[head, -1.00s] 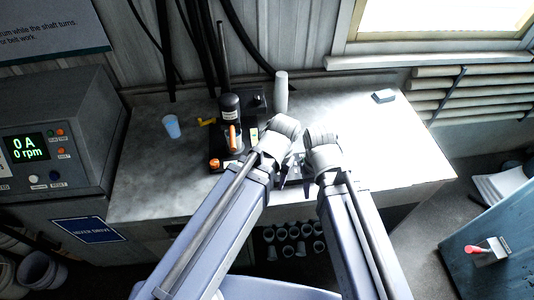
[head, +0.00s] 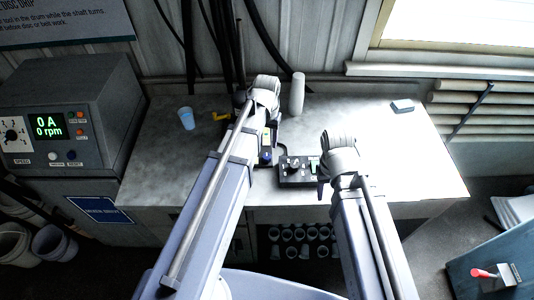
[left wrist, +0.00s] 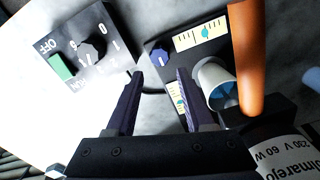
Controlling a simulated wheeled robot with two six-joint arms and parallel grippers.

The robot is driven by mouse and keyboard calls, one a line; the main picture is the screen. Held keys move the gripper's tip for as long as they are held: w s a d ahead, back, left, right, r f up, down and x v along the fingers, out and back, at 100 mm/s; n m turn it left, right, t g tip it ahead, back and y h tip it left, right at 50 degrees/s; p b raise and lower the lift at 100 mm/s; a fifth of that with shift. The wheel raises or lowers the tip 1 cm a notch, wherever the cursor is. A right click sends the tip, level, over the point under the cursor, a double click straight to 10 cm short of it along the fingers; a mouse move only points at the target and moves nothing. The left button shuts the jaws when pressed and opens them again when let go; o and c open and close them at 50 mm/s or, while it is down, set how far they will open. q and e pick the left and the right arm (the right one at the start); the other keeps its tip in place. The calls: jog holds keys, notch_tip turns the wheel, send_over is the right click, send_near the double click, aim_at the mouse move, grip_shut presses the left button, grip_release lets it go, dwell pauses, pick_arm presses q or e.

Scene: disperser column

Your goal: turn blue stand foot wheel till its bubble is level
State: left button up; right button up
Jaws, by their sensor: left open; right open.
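The blue stand foot wheel (left wrist: 160,56) is a small ribbed knob with a white mark on the black stand base (left wrist: 150,42). In the left wrist view it sits just beyond and between the fingertips of my open left gripper (left wrist: 160,73), with no visible contact. A cream vial (left wrist: 202,34) with dark ticks and a blue-green bubble lies beside it; the bubble appears near the middle. A second vial (left wrist: 174,97) is partly hidden by a finger. In the head view the wheel (head: 266,158) shows below my left gripper (head: 271,128). My right gripper (head: 324,182) is open and empty.
A control box (left wrist: 83,45) with a green switch and a dial stands beside the base, near my right gripper in the head view (head: 295,178). An orange handle (left wrist: 248,60) and white cylinder (left wrist: 215,80) are close to the left gripper. A blue cup (head: 186,118) stands left.

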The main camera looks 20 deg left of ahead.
aim_at(267, 156)
pick_arm(q)
jog(key=shift+f, duration=0.15)
notch_tip(267, 156, down, 8)
jog(key=b, duration=0.8)
jog(key=shift+r, duration=0.2)
grip_shut()
